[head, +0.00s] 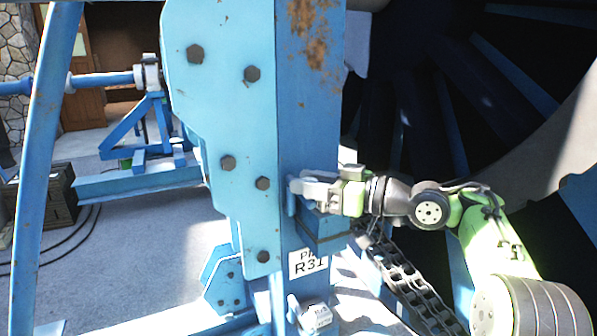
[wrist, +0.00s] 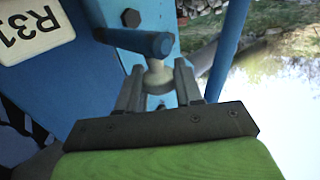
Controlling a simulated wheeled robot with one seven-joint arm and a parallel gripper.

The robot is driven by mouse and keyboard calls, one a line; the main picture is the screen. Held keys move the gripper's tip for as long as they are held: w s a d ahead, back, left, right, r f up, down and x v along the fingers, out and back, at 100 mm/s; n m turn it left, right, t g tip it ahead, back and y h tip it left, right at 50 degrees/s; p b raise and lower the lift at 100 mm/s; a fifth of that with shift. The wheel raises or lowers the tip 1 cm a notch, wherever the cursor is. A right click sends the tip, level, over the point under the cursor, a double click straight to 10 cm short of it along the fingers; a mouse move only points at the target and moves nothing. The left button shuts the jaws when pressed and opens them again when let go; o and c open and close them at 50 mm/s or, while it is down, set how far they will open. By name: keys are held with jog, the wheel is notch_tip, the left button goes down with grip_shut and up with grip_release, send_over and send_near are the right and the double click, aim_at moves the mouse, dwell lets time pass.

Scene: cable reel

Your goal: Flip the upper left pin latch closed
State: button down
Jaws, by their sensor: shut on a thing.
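The pin latch (head: 292,197) is a blue bar with a pale stem, mounted on the blue post beside the bolted plate in the head view. In the wrist view its blue bar (wrist: 138,40) lies crosswise past the fingertips, and its pale stem (wrist: 156,74) sits between the two fingers. My gripper (head: 312,190) reaches the latch from the right and is shut on it. In the wrist view my gripper (wrist: 158,80) has one grey finger on each side of the stem. The fingers hide part of the latch in the head view.
A white R31 label (head: 308,263) is on the post below the gripper. A second latch (head: 293,308) is lower on the post. The light blue bolted plate (head: 225,130) stands to the left. A dark chain (head: 405,280) runs below my arm.

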jog(key=shift+w+d+r+n+g+y+p, duration=0.15)
jog(key=shift+d+r+n+g+y+p, duration=0.15)
jog(key=shift+r+n+g+p, duration=0.25)
jog(key=shift+f+g, duration=0.1)
jog(key=shift+g, duration=0.25)
jog(key=c, duration=1.1)
grip_release()
jog(key=shift+o, duration=1.3)
jog(key=shift+f, duration=0.1)
jog(key=shift+w+f, duration=0.1)
jog(key=v, duration=1.5)
jog(key=shift+d, duration=0.35)
